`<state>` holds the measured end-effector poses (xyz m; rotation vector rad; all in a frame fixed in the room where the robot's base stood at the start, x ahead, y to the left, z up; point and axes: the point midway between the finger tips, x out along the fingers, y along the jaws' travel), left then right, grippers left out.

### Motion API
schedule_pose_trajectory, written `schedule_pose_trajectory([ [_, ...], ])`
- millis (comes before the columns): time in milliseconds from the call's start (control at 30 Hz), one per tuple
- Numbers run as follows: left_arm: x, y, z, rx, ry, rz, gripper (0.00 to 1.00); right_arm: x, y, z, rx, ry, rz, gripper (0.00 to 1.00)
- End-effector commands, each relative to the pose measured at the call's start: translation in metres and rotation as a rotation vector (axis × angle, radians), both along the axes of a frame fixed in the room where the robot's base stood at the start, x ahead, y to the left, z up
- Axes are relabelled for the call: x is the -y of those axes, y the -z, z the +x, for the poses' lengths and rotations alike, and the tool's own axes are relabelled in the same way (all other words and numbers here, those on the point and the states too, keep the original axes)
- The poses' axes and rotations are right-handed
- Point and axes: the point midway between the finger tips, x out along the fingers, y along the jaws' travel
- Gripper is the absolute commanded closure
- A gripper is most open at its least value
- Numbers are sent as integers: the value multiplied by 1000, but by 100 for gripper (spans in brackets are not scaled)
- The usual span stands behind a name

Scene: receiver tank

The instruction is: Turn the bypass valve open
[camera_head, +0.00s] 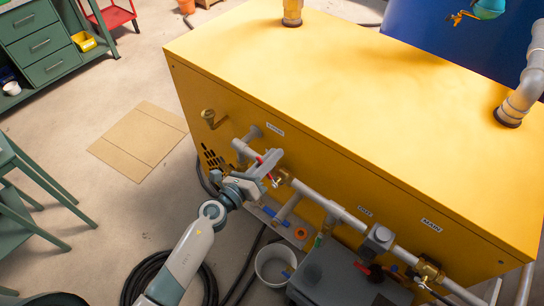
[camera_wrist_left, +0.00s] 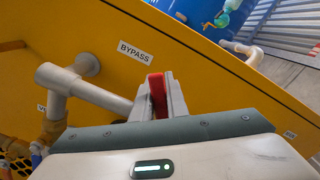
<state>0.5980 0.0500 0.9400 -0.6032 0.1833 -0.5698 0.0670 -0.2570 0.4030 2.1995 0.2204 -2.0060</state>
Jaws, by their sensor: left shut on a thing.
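The bypass valve's red lever (camera_wrist_left: 157,95) stands between the two grey fingers of my left gripper (camera_wrist_left: 160,98), just below the BYPASS label (camera_wrist_left: 136,51). The gripper is shut on the lever. In the head view, my left gripper (camera_head: 268,176) is at the pipe on the front of the yellow cabinet (camera_head: 330,90). A red bit of the lever (camera_head: 260,160) shows beside the fingers, and brass fittings (camera_head: 281,177) show just to the right. The valve's body is mostly hidden by my gripper. My right gripper is not seen.
A grey pipe (camera_head: 335,208) runs along the cabinet front to another red-handled valve (camera_head: 374,272) below the MAIN label (camera_head: 431,226). A white bucket (camera_head: 272,268), a dark grey case (camera_head: 335,275) and black hoses lie below. Cardboard (camera_head: 139,141) lies on open floor at left.

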Motion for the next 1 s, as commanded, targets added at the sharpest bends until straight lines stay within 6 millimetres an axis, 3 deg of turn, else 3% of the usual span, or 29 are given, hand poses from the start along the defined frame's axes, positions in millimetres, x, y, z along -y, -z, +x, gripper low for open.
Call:
schedule_pose_trajectory([
  [33, -1, 0, 0, 1, -1, 2, 100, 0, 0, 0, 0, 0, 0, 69],
  [67, -1, 0, 0, 1, -1, 2, 85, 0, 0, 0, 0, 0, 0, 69],
  [133, -1, 0, 0, 1, -1, 2, 68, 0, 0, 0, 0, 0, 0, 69],
  [667, -6, 1, -8, 1, -1, 2, 68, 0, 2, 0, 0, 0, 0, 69],
  [1000, -34, 3, -52, 1, 0, 3, 68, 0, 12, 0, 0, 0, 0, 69],
])
